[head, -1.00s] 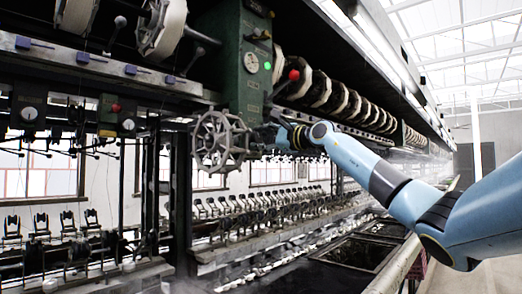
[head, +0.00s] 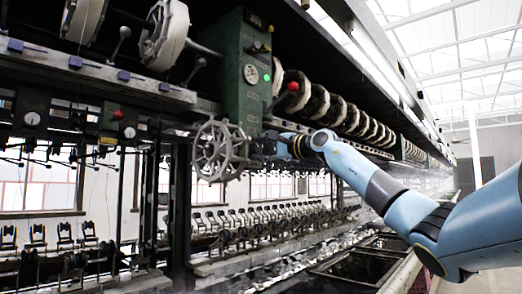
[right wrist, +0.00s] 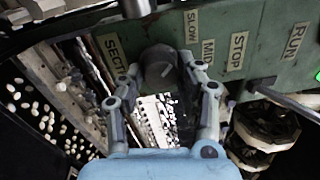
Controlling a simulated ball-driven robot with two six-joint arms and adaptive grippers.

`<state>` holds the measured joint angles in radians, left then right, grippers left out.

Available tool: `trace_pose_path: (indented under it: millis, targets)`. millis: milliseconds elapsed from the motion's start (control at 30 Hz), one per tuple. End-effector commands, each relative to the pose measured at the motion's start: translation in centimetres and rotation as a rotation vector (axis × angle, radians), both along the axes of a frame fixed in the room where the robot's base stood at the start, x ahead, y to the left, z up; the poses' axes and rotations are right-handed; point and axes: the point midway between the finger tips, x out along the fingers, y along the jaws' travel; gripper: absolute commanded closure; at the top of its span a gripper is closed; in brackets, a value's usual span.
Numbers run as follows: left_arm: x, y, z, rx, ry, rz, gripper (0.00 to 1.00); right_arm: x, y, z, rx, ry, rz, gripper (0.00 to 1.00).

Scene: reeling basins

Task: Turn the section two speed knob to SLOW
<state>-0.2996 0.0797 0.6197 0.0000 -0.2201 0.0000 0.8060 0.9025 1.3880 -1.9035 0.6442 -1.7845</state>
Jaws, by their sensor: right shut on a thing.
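My right gripper (right wrist: 160,72) has its two fingers closed on either side of a dark round knob (right wrist: 158,60) in the right wrist view. The SLOW label (right wrist: 192,30) is just beyond the knob, with the MID label (right wrist: 208,52) and STOP label (right wrist: 237,50) to its right. A label reading SECT (right wrist: 113,52) is left of the knob, the rest of it hidden. I cannot make out where the knob points. In the head view my right gripper (head: 270,146) is beside the spoked handwheel (head: 220,150), and the knob is hidden there. My left gripper is not in view.
The green housing (head: 232,70) carries a dial (head: 251,74) and a green light. A red ball-ended lever (head: 293,86) stands above my right wrist. A RUN label (right wrist: 296,38) is at the far right. Dark basins (head: 357,266) lie below.

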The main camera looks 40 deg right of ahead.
Motion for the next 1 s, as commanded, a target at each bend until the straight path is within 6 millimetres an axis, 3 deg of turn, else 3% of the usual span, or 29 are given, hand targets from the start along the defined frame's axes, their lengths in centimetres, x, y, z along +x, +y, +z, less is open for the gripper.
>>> trace_pose_path:
  millis: [133,167,333,667,1000]
  targets:
    - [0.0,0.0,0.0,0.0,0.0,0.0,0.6,0.0,0.0,-0.2,0.0,0.004,0.001,0.97]
    - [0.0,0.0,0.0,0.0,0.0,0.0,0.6,0.0,0.0,-0.2,0.0,0.004,0.001,0.64]
    - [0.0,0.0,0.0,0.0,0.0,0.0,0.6,0.0,0.0,-0.2,0.0,0.003,0.0,0.41]
    - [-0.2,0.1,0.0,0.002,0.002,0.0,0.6,-0.3,-0.1,-0.1,-0.002,0.002,-0.002,0.41]
    - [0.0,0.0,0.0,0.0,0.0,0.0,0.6,-4.9,-0.5,-0.6,-0.01,0.009,-0.002,0.41]
